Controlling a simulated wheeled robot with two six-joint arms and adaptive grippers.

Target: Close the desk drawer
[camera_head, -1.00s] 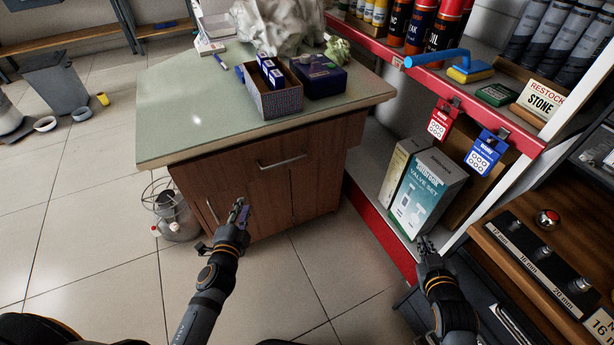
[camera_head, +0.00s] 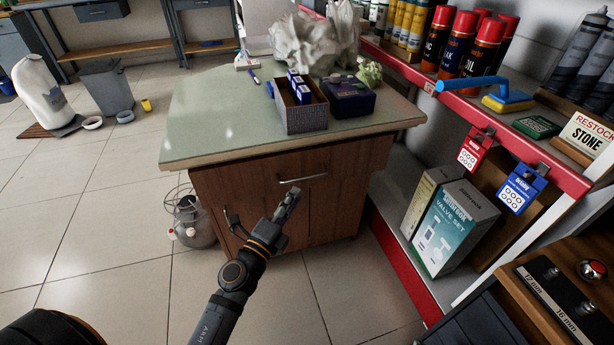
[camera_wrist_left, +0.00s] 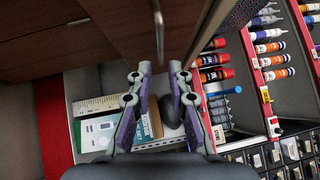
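The desk (camera_head: 180,137) has a green top and a brown wooden front. Its drawer (camera_head: 262,191) is at the top of the front, with a metal bar handle (camera_head: 303,179). I cannot tell whether the drawer stands out from the front. My left gripper (camera_head: 290,198) is just in front of the desk, slightly below and left of the handle in the head view. In the left wrist view its two fingers (camera_wrist_left: 158,72) are apart with nothing between them. The handle (camera_wrist_left: 158,32) appears edge-on beyond the fingertips there. My right gripper is out of view.
A divided box (camera_head: 305,117) and a dark blue case (camera_head: 350,103) stand on the desk. A red-edged shelf (camera_head: 478,115) with valve-set boxes (camera_head: 452,232) is at the right. A metal can (camera_head: 192,222) stands left of the desk. Tiled floor is free at the front left.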

